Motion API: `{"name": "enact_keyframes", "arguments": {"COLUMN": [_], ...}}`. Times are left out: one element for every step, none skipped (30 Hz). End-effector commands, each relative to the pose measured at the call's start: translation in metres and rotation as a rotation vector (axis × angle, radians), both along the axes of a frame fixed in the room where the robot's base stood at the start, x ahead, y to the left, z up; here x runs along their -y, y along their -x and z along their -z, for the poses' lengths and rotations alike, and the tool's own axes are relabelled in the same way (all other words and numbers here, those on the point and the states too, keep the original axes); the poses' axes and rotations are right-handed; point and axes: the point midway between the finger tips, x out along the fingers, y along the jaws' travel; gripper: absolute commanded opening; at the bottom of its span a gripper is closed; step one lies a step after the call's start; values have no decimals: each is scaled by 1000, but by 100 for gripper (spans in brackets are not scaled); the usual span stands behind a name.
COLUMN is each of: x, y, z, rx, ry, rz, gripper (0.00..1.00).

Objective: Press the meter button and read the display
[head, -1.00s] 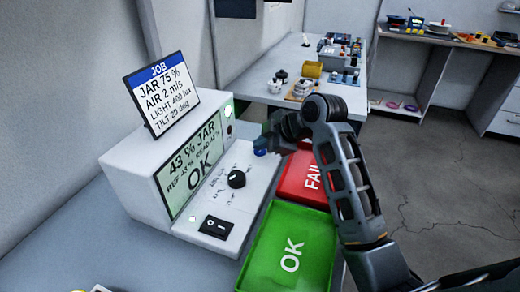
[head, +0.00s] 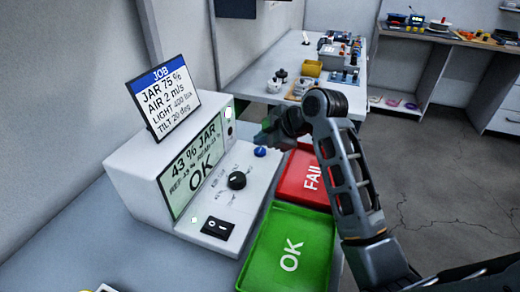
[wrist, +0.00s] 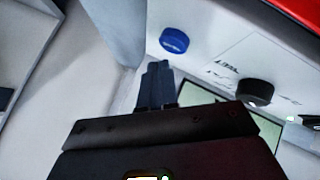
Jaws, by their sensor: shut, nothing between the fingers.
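The white meter (head: 130,180) stands on the bench at the left. Its display (head: 190,163) reads "43 % JAR", a smaller line that is hard to make out, and "OK". The blue button (head: 260,152) is on its sloped front panel, with a black knob (head: 237,180) and a rocker switch (head: 217,228) nearer. In the wrist view the blue button (wrist: 174,41) and the knob (wrist: 255,92) show beyond my fingers. My gripper (wrist: 155,75) is shut and empty, apart from the button. In the head view it is just above and behind the button, partly hidden by my arm.
A job card (head: 162,98) on the meter reads JAR 75 %, AIR 2 m/s, LIGHT 400 lux, TILT 20 deg. A green OK tray (head: 265,262) and a red FAIL tray (head: 300,190) lie right of the meter. Another table (head: 290,55) with parts stands behind.

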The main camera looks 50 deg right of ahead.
Motion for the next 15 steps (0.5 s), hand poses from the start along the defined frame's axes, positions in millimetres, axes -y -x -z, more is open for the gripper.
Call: {"name": "enact_keyframes", "arguments": {"x": [0, 0, 0, 0, 0, 0, 0, 0, 0, 0, 0, 0, 0, 0, 0], "y": [0, 0, 0, 0, 0, 0, 0, 0, 0, 0, 0, 0, 0, 0, 0], "z": [-6, -9, -13, -16, -19, -22, -25, -28, -31, -34, -37, -40, -43, -46, -48], "rx": [1, 1, 1, 1, 1, 1, 1, 1, 1, 1, 1, 1, 1, 1, 1], "ry": [0, 0, 0, 0, 0, 1, 1, 1, 1, 1, 1, 1, 1, 1, 1], "rz": [1, 1, 1, 1, 1, 0, 0, -1, -1, -1, -1, -1, -1, -1, -1], "gripper": [0, 0, 0, 0, 0, 0, 0, 0, 0, 0, 0, 0, 0, 0, 0]}}
